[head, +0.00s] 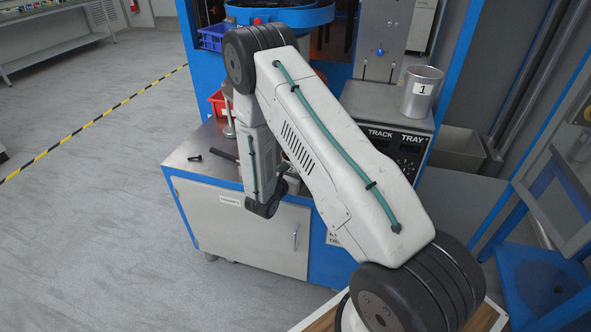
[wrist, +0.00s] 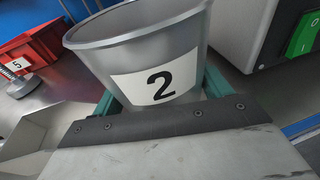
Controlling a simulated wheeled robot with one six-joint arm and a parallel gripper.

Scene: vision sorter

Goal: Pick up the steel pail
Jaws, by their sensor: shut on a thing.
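A grey steel pail (wrist: 140,52) with a white label reading 2 fills the middle of the wrist view. The green fingers of my gripper (wrist: 162,92) lie on its left and right sides, and the gripper is shut on it. The pail's base is hidden behind the gripper body, so I cannot tell whether it touches the bench. A second steel pail (head: 421,92), labelled 1, stands upright on the machine top at the right, apart from my gripper.
A red bin (wrist: 36,52) labelled 5 is at the left in the wrist view. A grey machine box (wrist: 240,35) with a green switch (wrist: 302,36) is close to the right. The steel bench (head: 203,147) carries a small black part (head: 195,158). Open floor lies left of it.

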